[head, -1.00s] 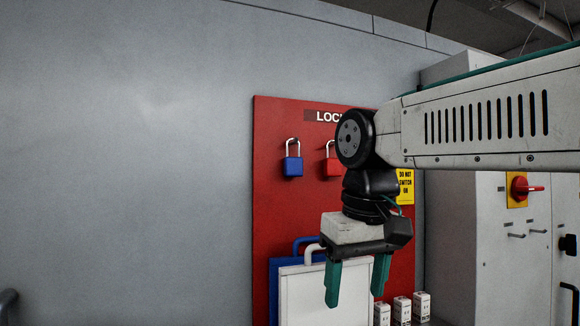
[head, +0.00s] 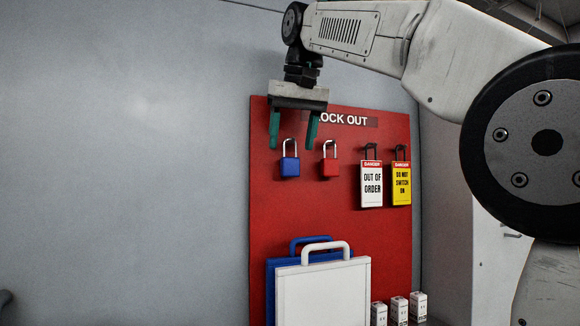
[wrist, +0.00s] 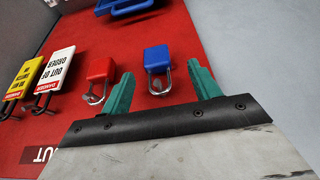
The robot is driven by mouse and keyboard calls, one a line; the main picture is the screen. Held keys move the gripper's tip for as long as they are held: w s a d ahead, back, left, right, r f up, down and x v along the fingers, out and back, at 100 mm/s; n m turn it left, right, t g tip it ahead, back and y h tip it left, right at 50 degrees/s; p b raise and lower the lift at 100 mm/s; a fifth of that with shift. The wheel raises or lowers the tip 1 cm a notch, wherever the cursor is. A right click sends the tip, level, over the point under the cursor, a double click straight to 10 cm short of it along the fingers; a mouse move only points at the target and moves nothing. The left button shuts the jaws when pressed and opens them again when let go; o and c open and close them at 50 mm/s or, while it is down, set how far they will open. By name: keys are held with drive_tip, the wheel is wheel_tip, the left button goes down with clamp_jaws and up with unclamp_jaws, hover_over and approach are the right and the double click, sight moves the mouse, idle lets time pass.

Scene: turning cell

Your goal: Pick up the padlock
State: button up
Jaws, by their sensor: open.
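A blue padlock (head: 289,167) with a silver shackle hangs on the red lockout board, and it also shows in the wrist view (wrist: 157,58). A red padlock (head: 330,167) hangs just to its right, and in the wrist view (wrist: 100,69) it lies left of the blue one. My gripper (head: 292,146) is open and empty, fingers pointing down, at the blue padlock's shackle in the head view. In the wrist view the blue padlock appears between the two teal fingertips (wrist: 160,82), while the red one is outside the left finger. I see no contact.
The red board (head: 345,225) also holds an out of order tag (head: 371,186) and a yellow tag (head: 401,186) to the right. White and blue handled cases (head: 320,290) stand below, beside small white boxes (head: 398,308). The grey wall (head: 120,160) at left is bare.

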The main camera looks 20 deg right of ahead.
sight(292, 158)
drive_tip(key=x, duration=0.4)
drive_tip(key=shift+w+d+f, duration=0.15)
drive_tip(key=shift+d+f, duration=0.1)
drive_tip(key=shift+f, duration=0.15)
drive_tip(key=c, duration=1.2)
drive_tip(key=shift+r, duration=0.15)
drive_tip(key=shift+r, duration=0.6)
drive_tip(key=s, duration=1.8)
drive_tip(key=shift+a, duration=0.1)
